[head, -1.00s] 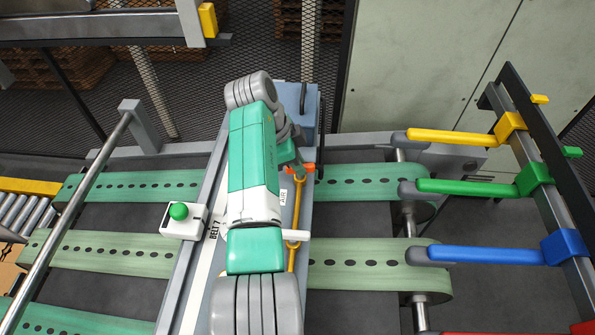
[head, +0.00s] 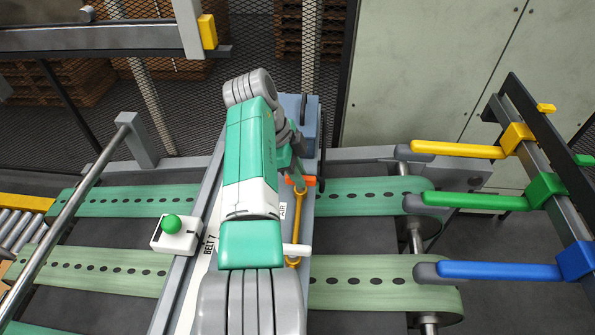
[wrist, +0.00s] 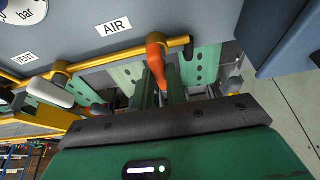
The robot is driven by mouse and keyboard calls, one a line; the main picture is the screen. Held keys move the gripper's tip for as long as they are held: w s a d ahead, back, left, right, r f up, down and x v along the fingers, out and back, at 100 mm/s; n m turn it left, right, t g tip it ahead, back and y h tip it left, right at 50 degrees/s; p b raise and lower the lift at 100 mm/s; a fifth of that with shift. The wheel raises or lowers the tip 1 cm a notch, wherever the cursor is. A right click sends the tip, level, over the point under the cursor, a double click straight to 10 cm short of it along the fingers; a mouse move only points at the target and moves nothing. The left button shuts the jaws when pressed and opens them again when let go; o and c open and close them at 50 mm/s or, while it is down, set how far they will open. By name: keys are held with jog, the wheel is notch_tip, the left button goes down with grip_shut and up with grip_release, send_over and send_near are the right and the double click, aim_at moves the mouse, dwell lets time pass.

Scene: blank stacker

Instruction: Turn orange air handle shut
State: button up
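The orange air handle (wrist: 157,60) hangs from a yellow pipe (wrist: 108,55), just below and right of the AIR label (wrist: 114,25) in the wrist view. Its lower end points toward my gripper. In the head view only a bit of the orange handle (head: 309,181) shows beside my arm. My gripper (wrist: 165,122) fills the bottom of the wrist view, close below the handle; I see no contact. In the head view my gripper is mostly hidden behind my arm.
A white-ended handle (wrist: 50,92) sits on the same pipework, left of the orange one, near the VENT label (wrist: 19,59). A blue-grey box (wrist: 285,35) stands close on the right. Green perforated belts (head: 365,197) run below. A green button (head: 171,224) sits at left.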

jog(key=o, duration=0.4)
jog(key=v, duration=0.7)
jog(key=shift+a+r+p, duration=0.15)
jog(key=shift+r+p, duration=0.2)
jog(key=shift+p, duration=0.05)
